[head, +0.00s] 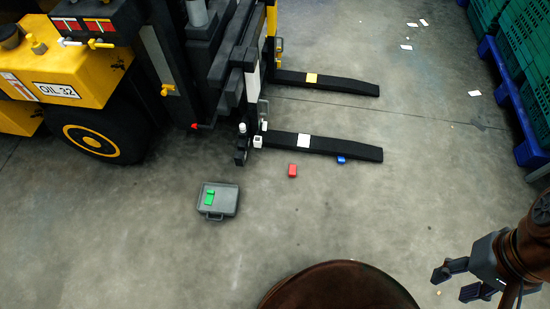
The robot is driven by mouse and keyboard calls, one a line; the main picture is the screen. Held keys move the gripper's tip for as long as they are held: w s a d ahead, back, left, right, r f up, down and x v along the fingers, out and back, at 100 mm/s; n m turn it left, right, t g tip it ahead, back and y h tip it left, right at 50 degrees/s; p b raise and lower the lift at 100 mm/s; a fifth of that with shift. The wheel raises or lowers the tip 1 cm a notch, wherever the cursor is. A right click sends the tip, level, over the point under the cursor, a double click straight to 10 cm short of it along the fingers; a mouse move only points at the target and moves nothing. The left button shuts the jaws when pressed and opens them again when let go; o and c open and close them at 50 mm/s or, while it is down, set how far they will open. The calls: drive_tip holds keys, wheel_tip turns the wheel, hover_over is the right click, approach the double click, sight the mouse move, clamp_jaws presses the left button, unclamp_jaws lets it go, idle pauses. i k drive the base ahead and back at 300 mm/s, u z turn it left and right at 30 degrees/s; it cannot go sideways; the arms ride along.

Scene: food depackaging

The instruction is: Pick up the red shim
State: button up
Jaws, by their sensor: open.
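The red shim (292,170) is a small red block lying on the concrete floor, just in front of the nearer black fork of the forklift. My gripper (456,283) is at the lower right, open and empty. It is well apart from the red shim, to its right and nearer to me.
A yellow forklift (75,75) stands at the upper left, its nearer fork (345,150) close behind the shim. A blue block (341,160) touches or nearly touches that fork. A grey case (226,200) with green pieces (210,196) lies left. Green crates (530,50) on a blue pallet (520,105) stand right. Floor between is clear.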

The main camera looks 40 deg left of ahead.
sight(292, 173)
drive_tip(key=u, duration=0.9)
drive_tip(key=i, duration=0.85)
drive_tip(key=u, duration=1.3)
drive_tip(key=i, duration=0.2)
drive_tip(key=u, duration=0.05)
